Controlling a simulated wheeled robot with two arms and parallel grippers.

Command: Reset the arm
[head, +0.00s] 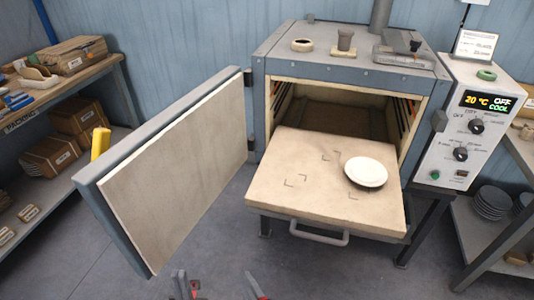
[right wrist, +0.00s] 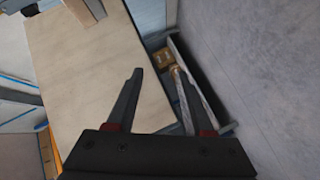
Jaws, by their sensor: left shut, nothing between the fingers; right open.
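My left gripper (head: 184,284) shows at the bottom edge of the head view. It is shut and empty, over the floor in front of the open oven door. Part of my right gripper (head: 258,286) shows to its right. In the right wrist view my right gripper (right wrist: 160,88) is open, with two dark fingers apart and nothing between them. Both grippers are apart from the oven tray. A white plate (head: 366,172) lies flat on the right part of the pulled-out tray (head: 270,190).
The dryer (head: 345,70) stands open, its door (head: 175,175) swung out left. The tray's handle (head: 320,236) sticks out in front. A control box (head: 470,130) reads 20 °C. Shelves (head: 65,95) stand left, and a rack with dark plates (head: 492,203) right. Floor is clear in front.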

